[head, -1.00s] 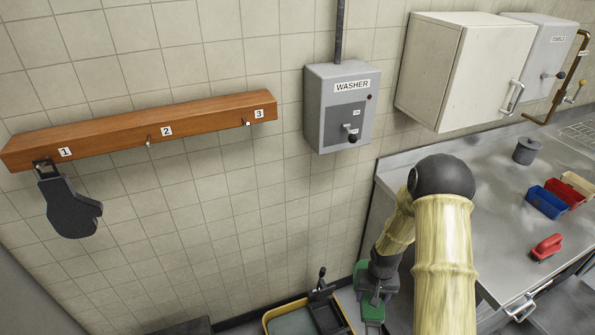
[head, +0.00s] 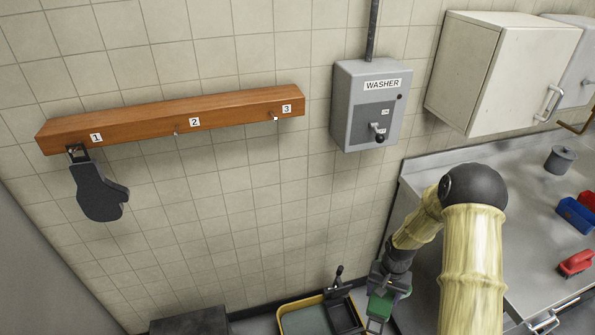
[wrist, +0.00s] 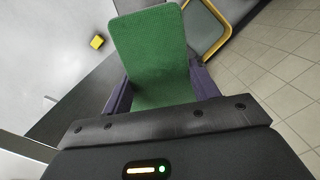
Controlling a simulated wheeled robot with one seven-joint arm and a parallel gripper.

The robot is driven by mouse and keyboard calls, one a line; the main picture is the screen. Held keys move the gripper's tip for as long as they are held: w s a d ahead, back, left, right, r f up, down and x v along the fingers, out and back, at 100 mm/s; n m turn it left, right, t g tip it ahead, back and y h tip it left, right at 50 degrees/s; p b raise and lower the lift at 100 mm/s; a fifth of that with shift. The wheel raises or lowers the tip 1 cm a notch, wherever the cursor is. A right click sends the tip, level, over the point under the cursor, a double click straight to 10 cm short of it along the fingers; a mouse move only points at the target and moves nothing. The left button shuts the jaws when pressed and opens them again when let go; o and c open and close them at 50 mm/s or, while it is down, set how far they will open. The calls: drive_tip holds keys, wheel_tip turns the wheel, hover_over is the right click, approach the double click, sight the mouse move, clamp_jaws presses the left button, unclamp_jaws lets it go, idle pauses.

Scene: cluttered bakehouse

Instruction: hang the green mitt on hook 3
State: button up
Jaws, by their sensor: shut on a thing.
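The green mitt (wrist: 150,50) is between the two fingers of my gripper (wrist: 162,95) in the wrist view, and the gripper is shut on it. In the head view my gripper (head: 383,292) is low at the bottom, beside the counter, with a green part of the mitt (head: 380,306) showing. Hook 3 (head: 275,118) is a small peg under the label 3 at the right end of the wooden rail (head: 240,112). It is bare. The gripper is well below and to the right of it.
A dark grey mitt (head: 100,192) hangs at hook 1. Hook 2 (head: 177,131) is bare. A grey washer switch box (head: 366,104) is on the wall right of the rail. A white cabinet (head: 505,70) hangs above the steel counter (head: 440,155). A yellow-rimmed bucket (head: 300,318) stands below.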

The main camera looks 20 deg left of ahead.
drive_tip(key=w+a+r+m+y, duration=0.25)
drive_tip(key=a+r+m, duration=0.2)
drive_tip(key=a, duration=0.25)
drive_tip(key=w+a+r+m+y+p, duration=0.1)
drive_tip(key=a+r+m+y, duration=0.3)
drive_tip(key=a, duration=0.3)
drive_tip(key=w+a+r+m+y, duration=0.1)
drive_tip(key=w+a+r+m, duration=0.1)
drive_tip(key=a+r+m, duration=0.45)
drive_tip(key=a+r+m+t, duration=0.3)
drive_tip(key=r+m+t, duration=0.2)
drive_tip(key=r+t, duration=0.2)
drive_tip(key=w+a+r+m+t+p, duration=0.1)
drive_tip(key=a+r+m+t, duration=0.3)
drive_tip(key=r+t, duration=0.3)
wheel_tip(320, 180, up, 5)
drive_tip(key=shift+w+r+m, duration=0.1)
drive_tip(key=shift+w+m, duration=0.1)
drive_tip(key=shift+m, duration=0.7)
drive_tip(key=shift+w+a, duration=0.15)
drive_tip(key=shift+a, duration=0.1)
drive_tip(key=p+x, duration=0.1)
drive_tip(key=x, duration=0.9)
drive_tip(key=shift+r, duration=0.15)
drive_tip(key=shift+w+a, duration=0.1)
drive_tip(key=shift+w, duration=0.05)
